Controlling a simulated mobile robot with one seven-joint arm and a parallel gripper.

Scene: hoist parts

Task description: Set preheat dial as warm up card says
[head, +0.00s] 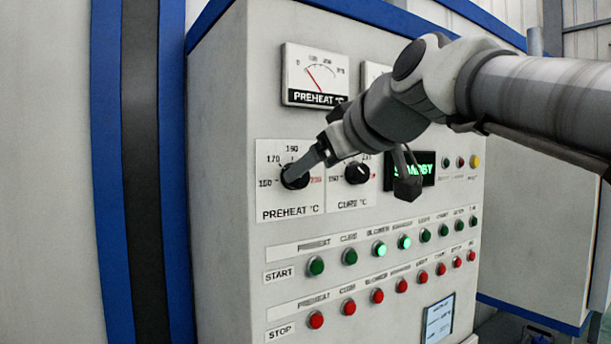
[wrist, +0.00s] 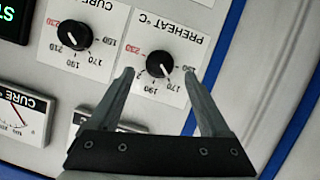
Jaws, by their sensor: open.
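The preheat dial (head: 295,182) is a black round knob on a white scale plate at the left of the panel, partly hidden by my gripper in the head view. In the wrist view, upside down, the dial (wrist: 160,64) shows whole, its white mark pointing about at 170. My gripper (head: 303,170) is in front of it. Its fingers (wrist: 159,72) are open, one on each side of the dial in the wrist view; contact cannot be told. A small pale, blue-edged card or screen (head: 438,322) is low on the panel; its text is too small to read.
The cure dial (head: 357,173) sits right of the preheat dial, close to my wrist. A preheat meter (head: 315,76) is above. A green display (head: 410,170) reads STANDBY, partly hidden by my arm. Rows of green start buttons (head: 316,266) and red stop buttons (head: 316,319) are below.

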